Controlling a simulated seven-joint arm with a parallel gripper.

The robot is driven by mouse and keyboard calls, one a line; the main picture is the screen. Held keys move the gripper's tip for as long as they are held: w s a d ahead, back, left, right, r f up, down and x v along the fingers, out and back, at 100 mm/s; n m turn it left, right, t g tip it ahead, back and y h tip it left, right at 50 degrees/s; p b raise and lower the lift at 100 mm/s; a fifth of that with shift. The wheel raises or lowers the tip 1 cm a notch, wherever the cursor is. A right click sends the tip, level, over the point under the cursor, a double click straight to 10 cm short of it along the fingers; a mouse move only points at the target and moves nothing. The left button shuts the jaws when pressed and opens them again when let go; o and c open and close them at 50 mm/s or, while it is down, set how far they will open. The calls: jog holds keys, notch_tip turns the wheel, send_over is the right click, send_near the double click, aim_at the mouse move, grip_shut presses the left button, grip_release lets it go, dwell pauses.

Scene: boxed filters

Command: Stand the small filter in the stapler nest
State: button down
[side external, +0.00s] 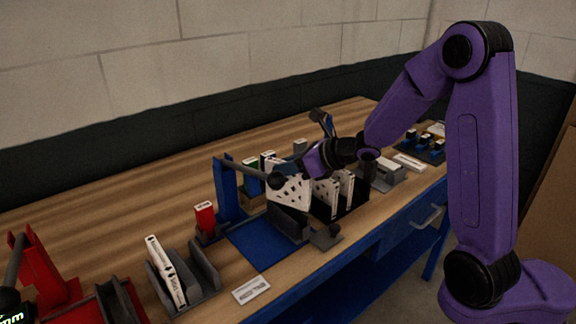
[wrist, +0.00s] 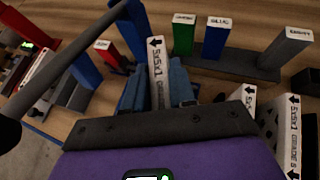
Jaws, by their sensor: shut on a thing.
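The small filter (side external: 287,186) is a white perforated panel. My gripper (side external: 309,164) is shut on its upper part and holds it roughly upright over the dark grey stapler nest (side external: 291,223) on the blue base. The nest's front wall hides the filter's lower edge, so I cannot tell whether it touches the floor of the nest. The blue stapler frame (side external: 228,190) stands just left of the nest.
Red (side external: 205,218), green (wrist: 184,36) and blue (wrist: 216,38) boxes stand behind and left. A grey holder (side external: 207,265) with a white filter and a red stapler (side external: 42,265) are farther left. A white card (side external: 251,289) lies in front.

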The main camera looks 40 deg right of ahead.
jog(key=shift+f, duration=0.1)
jog(key=shift+f, duration=0.35)
jog(key=shift+f, duration=0.15)
jog(key=c, duration=0.9)
grip_release()
jog(key=shift+c, duration=0.2)
jog(key=v, duration=1.2)
jog(key=shift+r, duration=0.55)
